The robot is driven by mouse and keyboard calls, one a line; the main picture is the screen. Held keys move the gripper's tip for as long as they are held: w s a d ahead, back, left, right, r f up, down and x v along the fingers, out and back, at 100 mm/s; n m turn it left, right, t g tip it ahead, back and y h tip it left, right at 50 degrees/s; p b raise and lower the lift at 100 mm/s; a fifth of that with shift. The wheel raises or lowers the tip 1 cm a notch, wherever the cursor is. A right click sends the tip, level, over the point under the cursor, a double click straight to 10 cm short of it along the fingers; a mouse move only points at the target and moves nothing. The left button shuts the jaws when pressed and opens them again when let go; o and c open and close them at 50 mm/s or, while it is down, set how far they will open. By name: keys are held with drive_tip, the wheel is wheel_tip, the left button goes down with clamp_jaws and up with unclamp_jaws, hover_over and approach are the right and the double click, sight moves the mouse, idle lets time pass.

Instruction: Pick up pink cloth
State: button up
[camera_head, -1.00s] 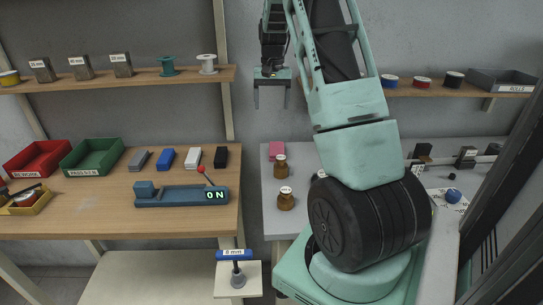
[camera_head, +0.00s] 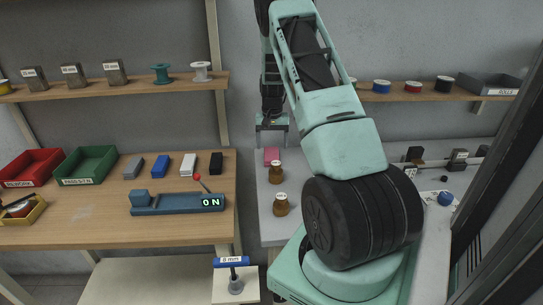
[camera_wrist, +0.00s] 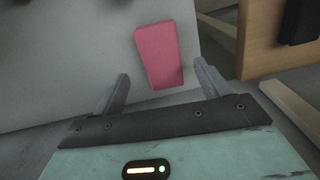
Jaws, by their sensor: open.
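The pink cloth (camera_head: 271,156) is a small folded pink block lying flat on the grey table, behind two brown bottles. In the wrist view the pink cloth (camera_wrist: 159,55) lies ahead of my fingers, roughly between their lines and apart from them. My gripper (camera_head: 272,140) hangs above the far part of the grey table, close over the cloth in the head view. It also shows in the wrist view (camera_wrist: 160,86) with its two fingers spread and nothing between them.
Two brown bottles (camera_head: 280,204) stand on the grey table in front of the cloth. The wooden bench (camera_head: 100,215) is to the left, with a black block (camera_head: 216,163) near its edge. A wooden shelf (camera_head: 420,94) runs along the wall behind.

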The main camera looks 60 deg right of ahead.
sight(272, 153)
drive_tip(key=shift+w+f+p, duration=0.1)
drive_tip(key=shift+f+p, duration=0.75)
drive_tip(key=shift+f, duration=1.55)
drive_tip(key=c, duration=1)
drive_tip(key=shift+c, duration=0.2)
drive_tip(key=shift+r, duration=0.1)
wheel_tip(272, 153, up, 10)
drive_tip(key=b, duration=0.2)
drive_tip(key=shift+b, duration=0.3)
